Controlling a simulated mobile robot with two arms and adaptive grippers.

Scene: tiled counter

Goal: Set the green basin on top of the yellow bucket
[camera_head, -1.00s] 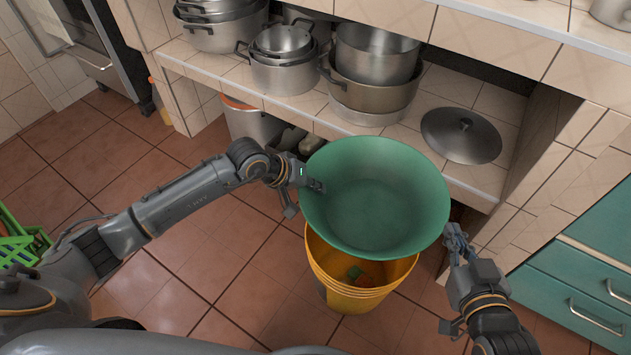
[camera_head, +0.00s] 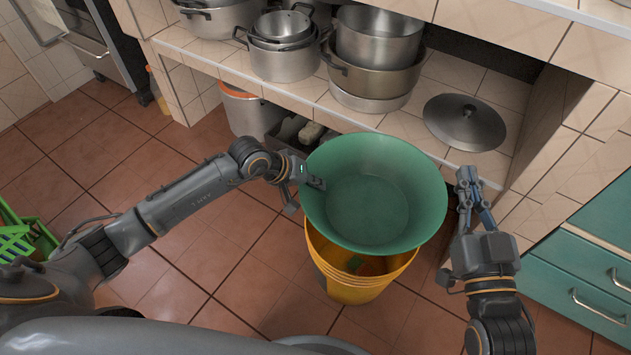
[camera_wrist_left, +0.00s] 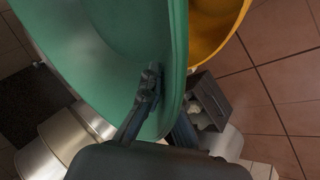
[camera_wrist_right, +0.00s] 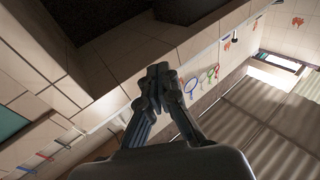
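The green basin (camera_head: 375,195) hangs tilted above the yellow bucket (camera_head: 355,290), its open side facing me. It hides the back part of the bucket's mouth. My left gripper (camera_head: 318,184) is shut on the basin's left rim. The left wrist view shows one finger inside the basin (camera_wrist_left: 110,45) and one outside, with the bucket (camera_wrist_left: 215,25) beyond. My right gripper (camera_head: 468,178) is empty, to the right of the basin and apart from it, fingers pointing up. In the right wrist view its fingertips (camera_wrist_right: 158,72) meet.
The tiled shelf behind holds several metal pots (camera_head: 375,60) and a lid (camera_head: 465,122). Teal drawers (camera_head: 575,275) are at right, a green crate (camera_head: 22,240) at left. The tiled floor left of the bucket is clear.

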